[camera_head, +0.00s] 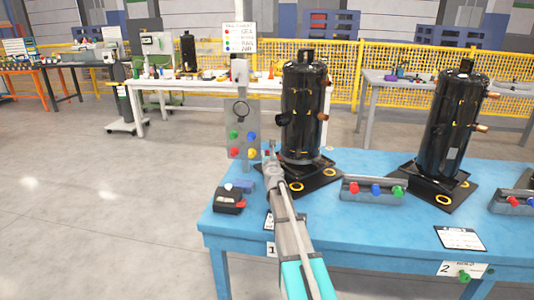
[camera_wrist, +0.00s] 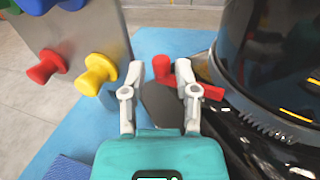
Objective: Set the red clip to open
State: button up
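In the wrist view, a red upright piece (camera_wrist: 162,68) shows just beyond and between my fingertips. Another red piece (camera_wrist: 213,92), perhaps part of the same clip, sticks out right of my right finger at the foot of the black compressor (camera_wrist: 275,60). Whether either is the task's red clip, and its setting, I cannot tell. My gripper (camera_wrist: 160,70) is open, with a gap between its fingers and nothing visibly clamped. In the head view, my gripper (camera_head: 271,148) is beside the left compressor (camera_head: 304,110), near its black base (camera_head: 305,178).
A grey upright board (camera_head: 241,100) with green, blue, red and yellow knobs stands close left of my gripper. A grey holder with coloured knobs (camera_head: 372,191) and a second compressor (camera_head: 449,125) are to the right.

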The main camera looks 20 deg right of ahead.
jog(key=shift+v, duration=2.7)
jog(key=shift+o, duration=1.4)
jog(key=shift+d, duration=0.1)
jog(key=s+d+n+y, duration=0.2)
jog(key=s+n+y, duration=0.1)
jog(key=s+y, duration=0.2)
jog(key=s, duration=0.2)
jog(key=shift+s+d+n+t+y, duration=0.25)
jog(key=shift+s+n+t+y, duration=0.05)
jog(key=shift+n+t+y, duration=0.1)
jog(key=shift+f, duration=0.1)
jog(key=w, duration=1.3)
jog(key=shift+w+a, duration=0.1)
jog(key=shift+w, duration=0.3)
